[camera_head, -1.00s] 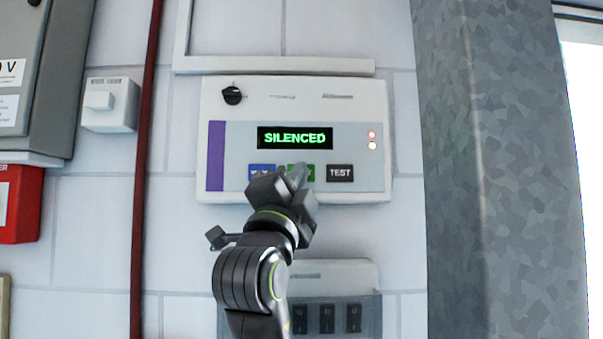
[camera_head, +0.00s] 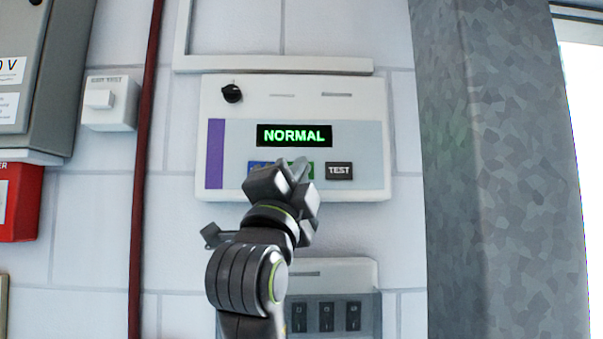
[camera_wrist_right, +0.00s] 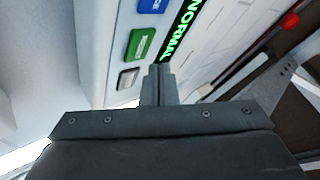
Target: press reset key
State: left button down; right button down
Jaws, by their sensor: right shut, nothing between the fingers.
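The white panel (camera_head: 355,96) on the wall has a display (camera_head: 294,135) reading NORMAL in green. Below it sit a blue key (camera_head: 258,165), a green key (camera_head: 307,169) and a dark TEST key (camera_head: 339,171). My right gripper (camera_head: 297,170) is shut and empty in front of the green key, hiding much of it and its label. In the right wrist view, the shut fingers (camera_wrist_right: 158,84) point toward the panel near the green key (camera_wrist_right: 141,42); I cannot tell whether they touch it. My left gripper is not in view.
A black knob (camera_head: 232,94) is at the panel's upper left. A switch box (camera_head: 335,280) is below the panel. A dark red pipe (camera_head: 146,170) runs down the left, and a grey metal column (camera_head: 500,170) stands at the right.

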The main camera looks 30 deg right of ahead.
jog(key=s+a, duration=0.1)
jog(key=s, duration=0.1)
jog(key=s+a+b, duration=0.1)
jog(key=s, duration=0.1)
jog(key=shift+a, duration=0.3)
